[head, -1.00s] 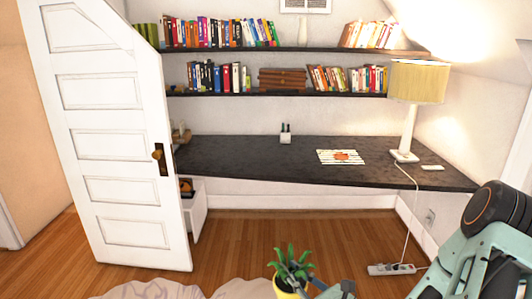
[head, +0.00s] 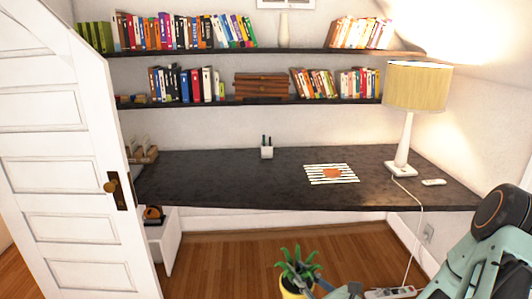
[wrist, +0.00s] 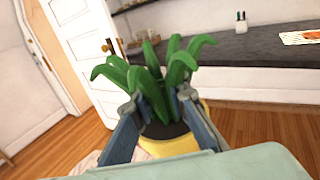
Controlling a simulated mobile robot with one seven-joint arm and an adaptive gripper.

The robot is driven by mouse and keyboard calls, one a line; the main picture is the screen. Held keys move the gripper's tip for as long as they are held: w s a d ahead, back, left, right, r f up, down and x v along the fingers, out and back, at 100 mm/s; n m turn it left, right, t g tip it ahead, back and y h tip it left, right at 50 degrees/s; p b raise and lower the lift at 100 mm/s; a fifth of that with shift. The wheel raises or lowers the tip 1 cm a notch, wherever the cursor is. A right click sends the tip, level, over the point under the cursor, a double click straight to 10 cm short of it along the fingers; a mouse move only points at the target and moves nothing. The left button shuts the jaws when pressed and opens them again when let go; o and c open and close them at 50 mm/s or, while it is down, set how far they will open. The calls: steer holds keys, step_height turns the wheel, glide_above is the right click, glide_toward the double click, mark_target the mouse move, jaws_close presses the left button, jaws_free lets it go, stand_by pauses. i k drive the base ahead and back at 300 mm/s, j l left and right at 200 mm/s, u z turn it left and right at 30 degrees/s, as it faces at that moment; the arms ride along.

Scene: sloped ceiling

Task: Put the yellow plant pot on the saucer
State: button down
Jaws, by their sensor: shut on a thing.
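The yellow plant pot (head: 291,293), with a green leafy plant in it, is at the bottom of the head view. My gripper (wrist: 156,100) is shut on it; in the wrist view the fingers reach in among the leaves at the pot (wrist: 178,147). The leaves hide part of the fingertips and rim. The pot is held in front of the desk, apart from it. A flat orange shape (head: 333,173) lies on a striped mat on the desk; it is too small to tell whether it is the saucer.
The dark desk (head: 230,187) spans the back wall. A lamp (head: 403,125) and a small white device (head: 433,182) stand right of the mat; a white pen holder (head: 267,152) stands left. Bookshelves (head: 240,103) hang above. A white door (head: 55,160) is at left. The desk's middle is clear.

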mark_target(331, 175)
steer(key=i+z, duration=0.15)
steer(key=i, duration=0.8)
steer(key=i+j+z, duration=0.15)
steer(key=i, duration=2.05)
